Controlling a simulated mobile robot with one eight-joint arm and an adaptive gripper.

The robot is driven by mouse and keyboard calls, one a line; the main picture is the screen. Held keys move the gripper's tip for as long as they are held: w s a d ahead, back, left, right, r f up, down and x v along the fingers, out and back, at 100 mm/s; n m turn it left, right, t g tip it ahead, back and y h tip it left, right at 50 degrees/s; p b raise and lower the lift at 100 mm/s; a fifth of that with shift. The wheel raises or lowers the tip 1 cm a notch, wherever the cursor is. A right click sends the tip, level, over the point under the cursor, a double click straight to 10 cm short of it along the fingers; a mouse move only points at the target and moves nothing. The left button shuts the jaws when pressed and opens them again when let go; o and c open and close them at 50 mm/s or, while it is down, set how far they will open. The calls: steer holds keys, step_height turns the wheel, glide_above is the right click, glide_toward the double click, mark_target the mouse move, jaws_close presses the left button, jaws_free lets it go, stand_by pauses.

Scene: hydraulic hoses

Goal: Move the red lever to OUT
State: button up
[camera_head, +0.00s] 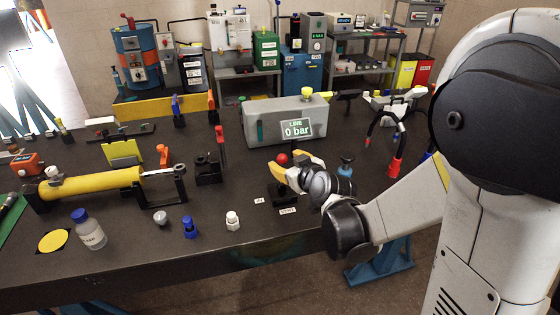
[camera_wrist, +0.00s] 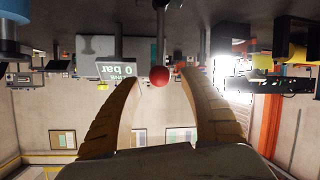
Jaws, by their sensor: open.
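A red ball knob (camera_head: 282,158) on a thin stem stands on a small black base (camera_head: 280,196) near the front middle of the bench. In the wrist view, which is upside down, the red knob (camera_wrist: 160,76) hangs from its stem between the tips of my two tan fingers, with a gap visible on each side. My gripper (camera_head: 291,166) is open around the knob, apart from it as far as I can tell. Another red lever (camera_head: 220,142) stands upright on a black block farther left. Small white labels (camera_head: 287,210) lie by the base; their text is too small to read surely.
A grey gauge box (camera_head: 284,122) reading "0 bar" stands behind my gripper. A white-capped fitting (camera_head: 232,220) and a blue one (camera_head: 189,227) stand at front left. A blue-handled valve (camera_head: 346,165) is close on the right. A yellow cylinder (camera_head: 90,183) lies farther left.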

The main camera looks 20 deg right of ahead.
mark_target(284, 160)
steer(key=shift+b+x, duration=0.3)
steer(key=shift+x, duration=1.3)
